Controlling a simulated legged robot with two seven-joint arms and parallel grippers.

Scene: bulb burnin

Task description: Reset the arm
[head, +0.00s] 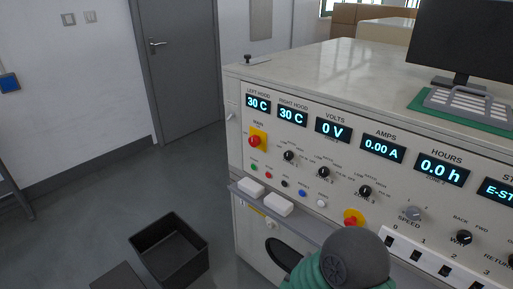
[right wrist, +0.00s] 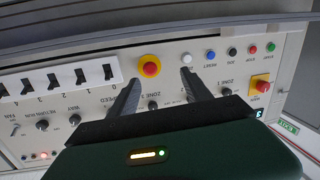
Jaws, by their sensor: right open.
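The control panel (head: 330,170) fills the front of a beige cabinet. Its row of small buttons includes a blue button (head: 302,193), labelled RESET, also seen in the right wrist view (right wrist: 211,55). A red mushroom button on yellow (head: 351,218) sits right of the row; it also shows in the right wrist view (right wrist: 149,66). My right gripper (right wrist: 160,73) is open and empty in front of the panel, its fingertips below the mushroom button and white button (right wrist: 187,57) in that upside-down view. In the head view my rounded arm link hides the panel's lower part. My left gripper is out of view.
A narrow shelf (head: 240,188) with two white blocks juts below the buttons. Toggle switches (right wrist: 54,80) and knobs line the panel. The displays (head: 333,130) are lit; the rightmost reads "E-ST", cut off. An empty black bin (head: 170,222) stands on the floor left.

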